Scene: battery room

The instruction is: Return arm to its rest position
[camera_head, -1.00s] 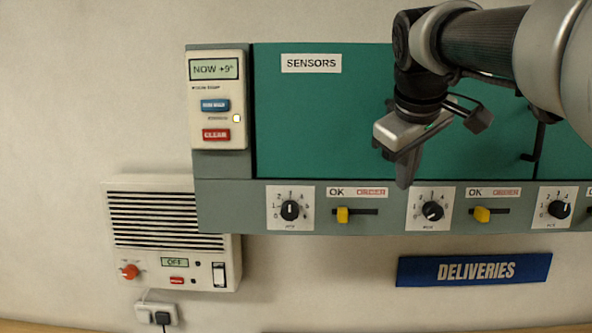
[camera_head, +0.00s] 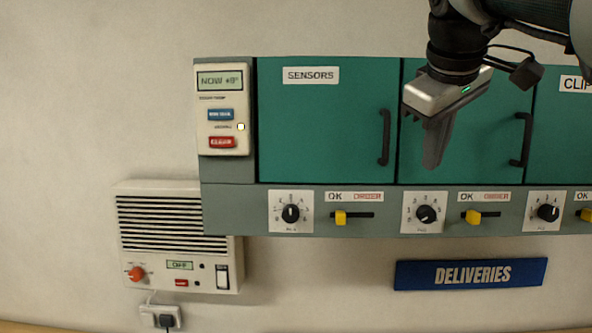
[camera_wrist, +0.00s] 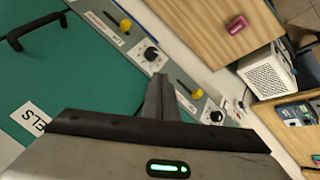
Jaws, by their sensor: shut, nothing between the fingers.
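My gripper (camera_head: 434,150) hangs in front of the teal cabinet (camera_head: 318,130) in the head view, its fingers pointing down, with nothing held. In the wrist view the fingers (camera_wrist: 158,98) are together, over the cabinet front with its dials. My arm comes in from the top right of the head view.
The cabinet doors have dark handles (camera_head: 385,137). Below them are black dials (camera_head: 291,213) and yellow sliders (camera_head: 341,217). A vented white unit (camera_head: 170,222) and a blue DELIVERIES sign (camera_head: 471,273) are on the wall. The wrist view shows a pinkish-red object (camera_wrist: 237,24) on a wooden surface.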

